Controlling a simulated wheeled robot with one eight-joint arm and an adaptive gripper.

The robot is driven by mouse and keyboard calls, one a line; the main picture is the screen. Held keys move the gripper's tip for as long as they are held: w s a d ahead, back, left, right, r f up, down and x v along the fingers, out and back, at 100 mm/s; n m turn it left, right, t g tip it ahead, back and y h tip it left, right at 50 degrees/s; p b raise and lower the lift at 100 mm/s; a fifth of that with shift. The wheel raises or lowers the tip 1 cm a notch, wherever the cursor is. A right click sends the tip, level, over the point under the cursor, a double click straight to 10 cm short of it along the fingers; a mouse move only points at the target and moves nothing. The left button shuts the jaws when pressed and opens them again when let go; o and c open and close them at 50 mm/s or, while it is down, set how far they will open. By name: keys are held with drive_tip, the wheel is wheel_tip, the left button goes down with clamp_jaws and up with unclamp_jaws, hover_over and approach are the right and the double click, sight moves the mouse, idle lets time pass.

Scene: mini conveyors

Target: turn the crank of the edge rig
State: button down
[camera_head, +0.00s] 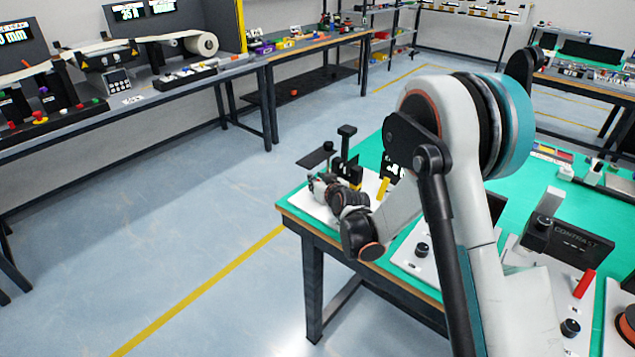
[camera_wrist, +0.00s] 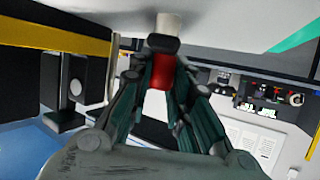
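The edge rig stands at the near left corner of the green-topped table, with a white base plate (camera_head: 312,207), a black post (camera_head: 347,143) and yellow parts. My gripper (camera_head: 322,184) is low at the rig, and its own wrist partly hides it there. In the wrist view, a red handle (camera_wrist: 161,76) lies between my gripper's fingers (camera_wrist: 162,78). The finger pads close in on both its sides and appear to touch it. A black cap and a pale cylinder (camera_wrist: 168,21) sit just beyond the handle. The rest of the crank is hidden in the head view.
A dark flat plate (camera_head: 316,157) juts out at the rig's left. Another plate with a black knob (camera_head: 421,250) lies close by on the green table (camera_head: 520,205). A black unit marked CONTRAST (camera_head: 570,240) and a red handle (camera_head: 585,283) stand at right. The floor left of the table is clear.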

drive_tip(key=shift+d+m+t+h, duration=0.1)
drive_tip(key=shift+m+t+h, duration=0.2)
drive_tip(key=shift+m+h, duration=0.1)
drive_tip(key=shift+w+d+m+t+h, duration=0.15)
drive_tip(key=shift+d+m+h, duration=0.15)
drive_tip(key=shift+m+h, duration=0.7)
drive_tip(key=shift+w+d+m+t+h, duration=0.15)
drive_tip(key=shift+d+m+h, duration=0.15)
drive_tip(key=shift+m+h, duration=0.65)
drive_tip(key=shift+d+m+h, duration=0.3)
drive_tip(key=shift+m+h, duration=0.35)
drive_tip(key=shift+h, duration=0.25)
drive_tip(key=shift+d+m+h, duration=0.3)
drive_tip(key=shift+m+h, duration=0.3)
drive_tip(key=shift+h, duration=0.25)
drive_tip(key=shift+d+g, duration=0.15)
drive_tip(key=shift+g, duration=0.25)
drive_tip(key=c, duration=1.4)
unclamp_jaws()
drive_tip(key=shift+c, duration=0.2)
drive_tip(key=v, duration=1.2)
drive_tip(key=shift+a+f, duration=0.2)
